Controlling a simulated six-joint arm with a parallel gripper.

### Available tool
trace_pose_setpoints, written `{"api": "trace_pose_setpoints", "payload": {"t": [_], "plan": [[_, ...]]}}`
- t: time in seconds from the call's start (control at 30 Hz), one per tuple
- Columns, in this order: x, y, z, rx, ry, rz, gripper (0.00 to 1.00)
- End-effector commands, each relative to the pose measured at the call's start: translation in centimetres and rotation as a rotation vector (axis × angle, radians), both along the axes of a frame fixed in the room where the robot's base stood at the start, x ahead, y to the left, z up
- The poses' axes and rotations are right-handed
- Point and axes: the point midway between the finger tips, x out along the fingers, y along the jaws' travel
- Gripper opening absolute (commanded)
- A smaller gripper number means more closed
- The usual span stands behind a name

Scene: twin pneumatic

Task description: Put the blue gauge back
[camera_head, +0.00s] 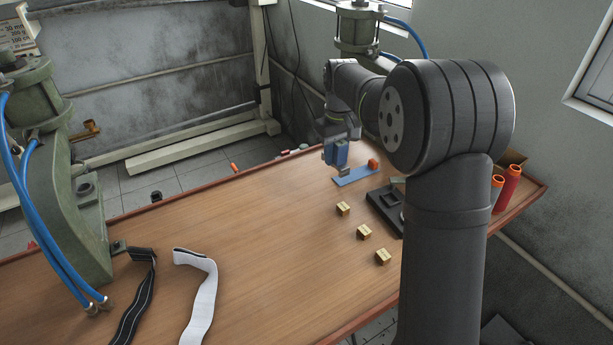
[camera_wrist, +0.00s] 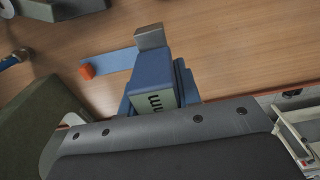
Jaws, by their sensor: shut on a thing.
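The blue gauge (camera_wrist: 152,72) is a blue block with a pale face marked "mm" and a grey metal end. In the wrist view it is held at my gripper, with its grey end pointing away over the table. In the head view the gauge (camera_head: 337,155) hangs under my gripper (camera_head: 340,144), which is shut on it; the fingertips are hard to make out. The strip also shows in the wrist view (camera_wrist: 112,60).
An orange block (camera_head: 373,163) sits at the strip's far end. A black fixture (camera_head: 382,207) and several brass blocks (camera_head: 364,232) are nearby. Green presses (camera_head: 62,170) stand left and behind. Black and white straps (camera_head: 203,290) lie front left. Red cylinders (camera_head: 509,186) stand right.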

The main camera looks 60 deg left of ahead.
Motion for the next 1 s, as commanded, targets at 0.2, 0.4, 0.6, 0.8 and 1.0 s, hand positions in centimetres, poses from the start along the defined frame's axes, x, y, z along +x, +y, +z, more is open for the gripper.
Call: {"api": "trace_pose_setpoints", "payload": {"t": [0.2, 0.4, 0.6, 0.8, 1.0], "plan": [[-3.3, 3.9, -3.1, 0.000, 0.000, 0.003, 0.00], [-5.1, 6.0, -4.8, 0.000, 0.000, 0.001, 0.00], [-5.4, 6.4, -5.8, 0.000, 0.000, 0.000, 0.00], [-5.4, 6.4, -8.7, 0.000, 0.000, 0.000, 0.00], [-5.4, 6.4, -9.0, 0.002, 0.000, 0.000, 0.00]]}}
